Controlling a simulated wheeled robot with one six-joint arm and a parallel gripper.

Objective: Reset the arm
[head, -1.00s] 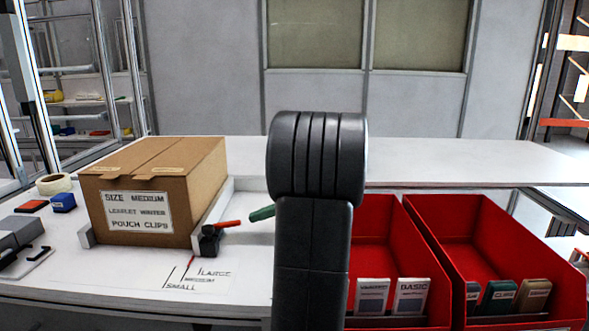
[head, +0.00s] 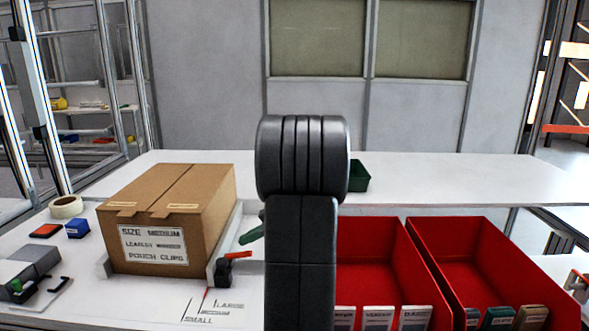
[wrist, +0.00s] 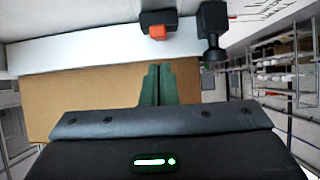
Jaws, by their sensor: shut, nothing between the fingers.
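My arm rises dark grey in the middle of the head view and hides part of the bench. My gripper (head: 250,234) shows its green fingers just left of the arm, near the right side of the cardboard box. In the wrist view its two green fingers (wrist: 158,86) are shut together with nothing between them. The closed cardboard box (head: 165,218), labelled size medium, stands on the white bench; its tan surface (wrist: 80,105) lies behind the fingers in the wrist view. I cannot tell whether the fingers touch anything.
A black clamp with a red handle (head: 237,255) sits beside the box. Two red bins (head: 383,248) (head: 455,250) with labelled cards stand at the right. A green container (head: 359,177) is partly hidden by my arm. Tape (head: 66,207) and small blocks lie left of the box.

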